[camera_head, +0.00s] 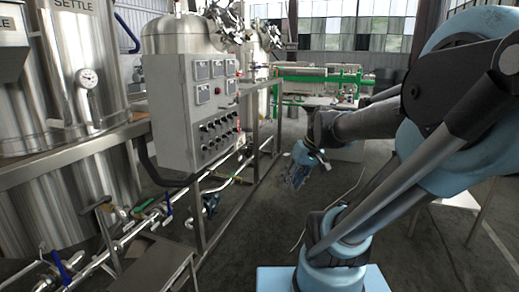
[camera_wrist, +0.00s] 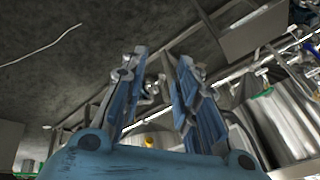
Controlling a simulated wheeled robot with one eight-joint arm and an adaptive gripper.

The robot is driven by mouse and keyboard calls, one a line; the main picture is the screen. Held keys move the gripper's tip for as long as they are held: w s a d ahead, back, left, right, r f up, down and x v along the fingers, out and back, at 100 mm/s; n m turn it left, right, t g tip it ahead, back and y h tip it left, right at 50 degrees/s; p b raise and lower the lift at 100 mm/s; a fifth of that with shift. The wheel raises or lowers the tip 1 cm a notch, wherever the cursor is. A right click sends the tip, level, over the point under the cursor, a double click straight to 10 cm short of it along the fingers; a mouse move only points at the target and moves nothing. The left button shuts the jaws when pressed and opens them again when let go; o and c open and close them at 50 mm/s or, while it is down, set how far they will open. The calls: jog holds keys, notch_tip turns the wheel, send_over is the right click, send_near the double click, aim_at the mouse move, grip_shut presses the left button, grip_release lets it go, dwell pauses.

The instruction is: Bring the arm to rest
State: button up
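My arm reaches in from the right of the head view, with its light blue and dark grey links bent. My gripper (camera_head: 297,174) hangs at the end of the arm over the dark floor, near the middle of the head view, pointing downward. In the wrist view my gripper (camera_wrist: 160,75) shows two blue fingers set apart with a gap between them. Nothing is held between the fingers. The gripper is clear of the control box and frame to its left.
A grey control box (camera_head: 193,110) with gauges and knobs stands left of centre on a metal frame. Steel tanks (camera_head: 75,75) fill the left. Pipes with valves (camera_head: 165,208) run low near the floor. Green-framed equipment (camera_head: 318,78) stands behind. Dark floor (camera_head: 262,215) lies open in the middle.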

jog(key=s+d+f+m+h, duration=0.3)
jog(key=s+d+f+h, duration=0.1)
jog(key=s+d+f, duration=0.3)
jog(key=shift+s+d+f, duration=0.2)
jog(key=shift+s+d, duration=0.2)
jog(key=shift+s, duration=0.6)
jog(key=shift+w+f, duration=0.2)
jog(key=shift+w, duration=0.25)
dwell(5.9)
